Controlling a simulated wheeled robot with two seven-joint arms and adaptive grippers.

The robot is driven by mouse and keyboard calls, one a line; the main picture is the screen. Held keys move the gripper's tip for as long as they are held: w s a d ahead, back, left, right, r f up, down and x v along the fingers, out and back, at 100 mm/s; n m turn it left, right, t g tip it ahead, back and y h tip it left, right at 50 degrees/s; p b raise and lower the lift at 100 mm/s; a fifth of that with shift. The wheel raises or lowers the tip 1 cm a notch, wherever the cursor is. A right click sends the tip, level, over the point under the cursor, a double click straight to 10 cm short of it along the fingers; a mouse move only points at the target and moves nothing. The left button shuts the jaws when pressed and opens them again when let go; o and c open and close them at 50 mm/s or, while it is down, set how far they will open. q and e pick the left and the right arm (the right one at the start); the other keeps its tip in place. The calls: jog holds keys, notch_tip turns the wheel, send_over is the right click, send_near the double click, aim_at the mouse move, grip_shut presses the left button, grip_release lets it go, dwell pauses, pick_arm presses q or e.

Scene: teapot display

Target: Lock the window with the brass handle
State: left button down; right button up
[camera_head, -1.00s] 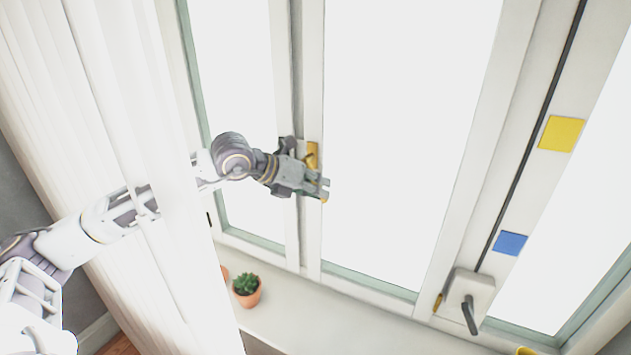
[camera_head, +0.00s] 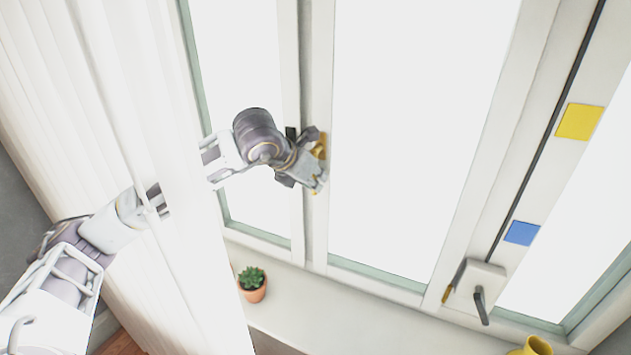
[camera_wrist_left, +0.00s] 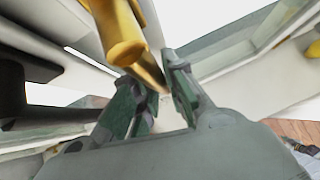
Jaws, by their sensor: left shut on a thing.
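The brass handle (camera_head: 321,144) is on the upright frame between the two window panes in the head view. My left gripper (camera_head: 317,184) is at this handle and covers most of it. A brass bit shows above and below the fingers. In the left wrist view the handle (camera_wrist_left: 121,38) is a thick gold bar coming down from the top. Its lower end runs in between the green-padded fingers of my left gripper (camera_wrist_left: 160,97), which is shut on it. The exact angle of the handle is hard to tell. My right gripper is not in view.
A dark handle (camera_wrist_left: 28,84) is left of the brass one in the wrist view. A white curtain (camera_head: 130,150) hangs across my left arm. A potted succulent (camera_head: 252,284) and yellow vase (camera_head: 533,347) stand below. A grey handle (camera_head: 481,304) is at right.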

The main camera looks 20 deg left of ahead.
aim_at(317, 145)
pick_arm(q)
jog(key=shift+a, duration=0.1)
dwell(0.3)
jog(key=c, duration=1.5)
grip_release()
jog(key=shift+o, duration=0.2)
jog(key=shift+r, duration=4.95)
